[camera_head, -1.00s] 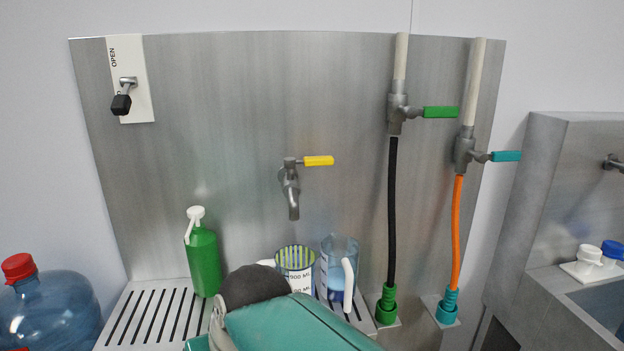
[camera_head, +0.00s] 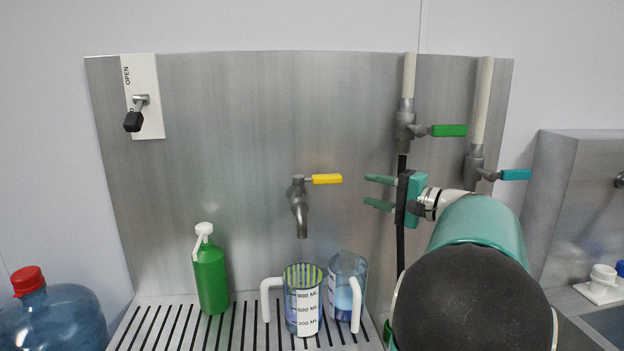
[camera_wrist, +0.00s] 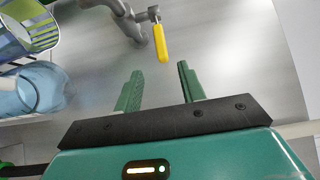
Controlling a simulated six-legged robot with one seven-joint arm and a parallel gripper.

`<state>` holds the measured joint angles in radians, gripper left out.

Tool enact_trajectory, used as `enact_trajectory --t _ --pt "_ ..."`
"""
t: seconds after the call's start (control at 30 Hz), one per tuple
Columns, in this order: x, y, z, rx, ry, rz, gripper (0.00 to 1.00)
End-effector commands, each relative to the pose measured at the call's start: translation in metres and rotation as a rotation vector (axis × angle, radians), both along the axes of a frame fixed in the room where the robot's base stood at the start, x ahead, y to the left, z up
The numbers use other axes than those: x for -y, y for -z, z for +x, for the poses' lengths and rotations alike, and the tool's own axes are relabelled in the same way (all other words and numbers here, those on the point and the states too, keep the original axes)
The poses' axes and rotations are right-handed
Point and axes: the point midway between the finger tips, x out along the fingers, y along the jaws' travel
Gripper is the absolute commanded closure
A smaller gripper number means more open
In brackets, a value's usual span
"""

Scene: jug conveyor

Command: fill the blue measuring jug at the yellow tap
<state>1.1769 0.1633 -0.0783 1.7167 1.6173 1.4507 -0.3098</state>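The yellow tap's lever (camera_head: 327,179) points right from its metal spout (camera_head: 300,220) on the steel panel, and it also shows in the wrist view (camera_wrist: 161,44). No water stream shows. A bluish jug (camera_head: 292,315) with a white scale, green-yellow stripes at its top and a white handle on its left stands on the grate below the spout in the picture. A plainer light-blue jug (camera_head: 348,268) with a white handle stands close at its right. I cannot tell which is meant. My gripper (camera_head: 368,191) is open and empty, right of the lever, fingers toward it; it shows in the wrist view (camera_wrist: 160,72).
A green bottle (camera_head: 211,278) stands on the slotted grate (camera_head: 150,325) at left. Green (camera_head: 449,130) and teal (camera_head: 515,174) valves are at right. A large water bottle (camera_head: 55,315) is at lower left.

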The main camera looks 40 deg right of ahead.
Motion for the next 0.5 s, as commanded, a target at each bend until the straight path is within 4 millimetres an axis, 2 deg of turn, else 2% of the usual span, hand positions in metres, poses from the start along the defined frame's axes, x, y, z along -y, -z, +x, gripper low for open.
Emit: enact_trajectory --t 0.17,0.5 --pt "0.000 -0.002 0.012 0.008 0.001 0.000 0.60" --pt "-0.013 -0.001 0.075 0.007 -0.001 0.000 0.60"
